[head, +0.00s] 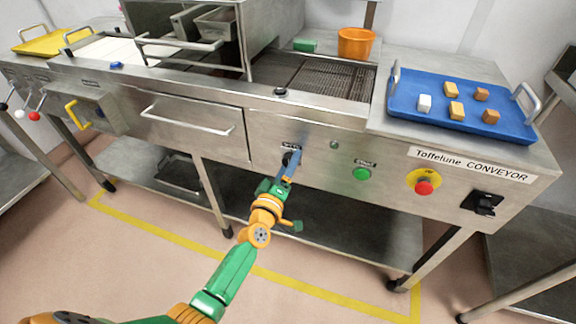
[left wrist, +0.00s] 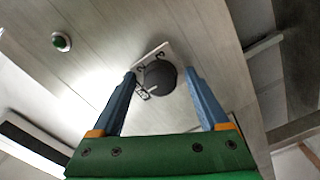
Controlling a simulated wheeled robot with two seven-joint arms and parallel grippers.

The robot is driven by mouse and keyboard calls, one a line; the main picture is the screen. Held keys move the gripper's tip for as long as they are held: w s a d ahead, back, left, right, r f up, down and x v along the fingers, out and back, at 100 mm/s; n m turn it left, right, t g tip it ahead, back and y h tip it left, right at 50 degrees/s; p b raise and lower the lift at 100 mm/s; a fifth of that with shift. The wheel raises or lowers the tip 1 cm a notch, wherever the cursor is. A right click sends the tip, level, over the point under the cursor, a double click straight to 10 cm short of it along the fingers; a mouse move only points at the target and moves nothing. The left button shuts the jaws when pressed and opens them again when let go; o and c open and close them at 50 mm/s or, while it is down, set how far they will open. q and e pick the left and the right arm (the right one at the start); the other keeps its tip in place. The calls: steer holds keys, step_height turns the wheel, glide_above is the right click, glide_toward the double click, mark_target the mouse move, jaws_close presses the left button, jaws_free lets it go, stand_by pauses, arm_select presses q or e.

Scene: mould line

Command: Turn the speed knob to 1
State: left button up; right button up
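The speed knob is a round dark knob (left wrist: 162,77) on a small white plate with dark markings. In the left wrist view a light pointer mark shows on its lower left side; I cannot read the number it points to. In the head view the knob (head: 287,158) is on the conveyor's front panel, partly hidden by my left gripper (head: 292,166). The left gripper's blue fingers (left wrist: 159,74) are open, one on each side of the knob, with a visible gap on both sides. My right gripper is not in view.
Right of the knob on the panel are a green button (head: 362,174), a red stop button (head: 424,187) on yellow and a black switch (head: 483,203). A blue tray (head: 460,127) with several small blocks and an orange bucket (head: 356,43) stand on top.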

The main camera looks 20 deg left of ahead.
arm_select(q)
steer(key=s+p, duration=0.1)
steer(key=s, duration=0.6)
steer(key=shift+a, duration=0.15)
